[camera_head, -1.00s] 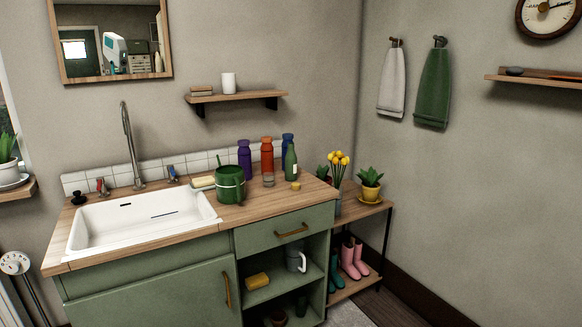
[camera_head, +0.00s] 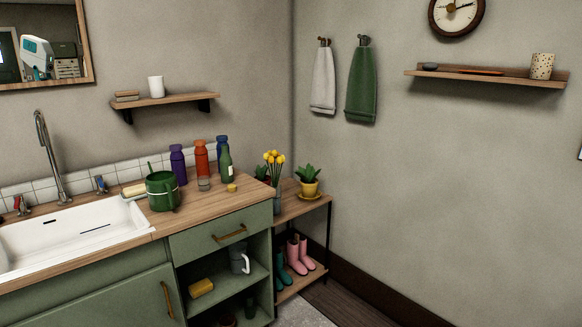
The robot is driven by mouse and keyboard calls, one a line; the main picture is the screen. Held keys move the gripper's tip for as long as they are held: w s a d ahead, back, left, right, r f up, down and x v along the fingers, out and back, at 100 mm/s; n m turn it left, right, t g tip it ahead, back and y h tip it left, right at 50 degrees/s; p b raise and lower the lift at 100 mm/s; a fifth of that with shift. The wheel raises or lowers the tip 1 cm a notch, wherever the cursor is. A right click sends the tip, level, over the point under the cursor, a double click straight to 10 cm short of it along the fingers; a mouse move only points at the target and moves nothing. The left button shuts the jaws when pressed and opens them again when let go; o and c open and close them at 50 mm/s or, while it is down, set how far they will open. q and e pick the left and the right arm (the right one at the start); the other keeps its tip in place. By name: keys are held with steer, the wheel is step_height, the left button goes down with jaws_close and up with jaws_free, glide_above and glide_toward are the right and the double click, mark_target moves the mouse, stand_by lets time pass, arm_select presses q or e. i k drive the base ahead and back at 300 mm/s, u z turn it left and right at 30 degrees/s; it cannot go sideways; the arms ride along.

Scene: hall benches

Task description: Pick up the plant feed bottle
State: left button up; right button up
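Several bottles stand upright at the back of the wooden counter. A slim green bottle (camera_head: 226,164) with a pale label is at the right front of the group, and it looks most like the plant feed bottle, though its label is too small to read. A purple bottle (camera_head: 178,164), an orange-red bottle (camera_head: 201,160) and a blue bottle (camera_head: 221,148) stand beside and behind it. The blue bottle is partly hidden by the green one. Neither of my grippers is in view.
A green pot (camera_head: 162,191), a small glass (camera_head: 204,184) and a yellow block (camera_head: 232,188) stand on the counter near the bottles. The white sink (camera_head: 75,232) is at left. A low shelf (camera_head: 293,207) at right holds plants. The counter's front right is clear.

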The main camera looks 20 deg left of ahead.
mark_target(226, 162)
steer(key=z, duration=0.1)
steer(key=i, duration=2.45)
steer(key=u, duration=0.5)
